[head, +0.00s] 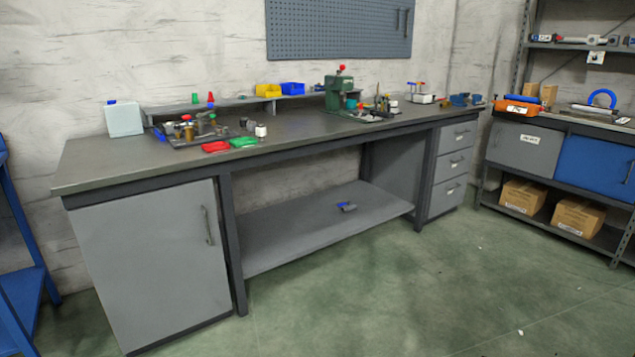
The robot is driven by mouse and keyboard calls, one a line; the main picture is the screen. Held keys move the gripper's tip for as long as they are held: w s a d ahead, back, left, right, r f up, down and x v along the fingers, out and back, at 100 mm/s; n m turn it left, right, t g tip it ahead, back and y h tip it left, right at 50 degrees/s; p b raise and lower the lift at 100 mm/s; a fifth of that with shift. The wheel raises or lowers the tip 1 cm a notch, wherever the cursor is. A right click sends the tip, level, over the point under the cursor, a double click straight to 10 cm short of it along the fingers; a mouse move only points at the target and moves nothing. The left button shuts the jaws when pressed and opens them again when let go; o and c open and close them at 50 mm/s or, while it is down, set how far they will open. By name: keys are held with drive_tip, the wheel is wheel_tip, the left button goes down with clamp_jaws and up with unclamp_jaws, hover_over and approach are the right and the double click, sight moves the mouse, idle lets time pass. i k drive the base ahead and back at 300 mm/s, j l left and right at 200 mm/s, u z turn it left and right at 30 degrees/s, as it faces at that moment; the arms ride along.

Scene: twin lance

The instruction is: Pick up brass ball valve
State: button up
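I cannot pick out a brass ball valve with certainty. A cluster of small metal parts (187,131), some brass-coloured, sits on a dark tray at the left of the bench top. They are too small to tell apart. My gripper is not in view.
The workbench top (100,162) is bare at its left front. Red (216,146) and green (243,142) trays lie there, with a green press (338,93) farther right. A cabinet (155,265) and drawers (452,160) flank the open lower shelf. The green floor (400,290) in front is clear.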

sight(446, 105)
drive_tip(key=i+j, duration=0.2)
drive_tip(key=i, duration=0.45)
drive_tip(key=i+j+u, duration=0.15)
drive_tip(key=i, duration=0.5)
drive_tip(key=i+l+z, duration=0.1)
drive_tip(key=i+z, duration=0.5)
drive_tip(key=z, duration=0.25)
drive_tip(key=i+z, duration=0.4)
drive_tip(key=i+l+z, duration=0.1)
drive_tip(key=i+z, duration=0.3)
drive_tip(key=i, duration=0.2)
drive_tip(key=i+z, duration=0.4)
drive_tip(key=i, duration=0.15)
drive_tip(key=i+u, duration=0.15)
drive_tip(key=i, duration=0.3)
drive_tip(key=i+l+u, duration=0.15)
drive_tip(key=i, duration=0.3)
drive_tip(key=i+l+u, duration=0.15)
drive_tip(key=i, duration=0.35)
drive_tip(key=i+l+u, duration=1)
drive_tip(key=l, duration=0.2)
drive_tip(key=i+l+u, duration=0.1)
drive_tip(key=l, duration=0.25)
drive_tip(key=i+l+u, duration=0.15)
drive_tip(key=l, duration=0.25)
drive_tip(key=l+u, duration=0.1)
drive_tip(key=l, duration=0.25)
drive_tip(key=i, duration=0.05)
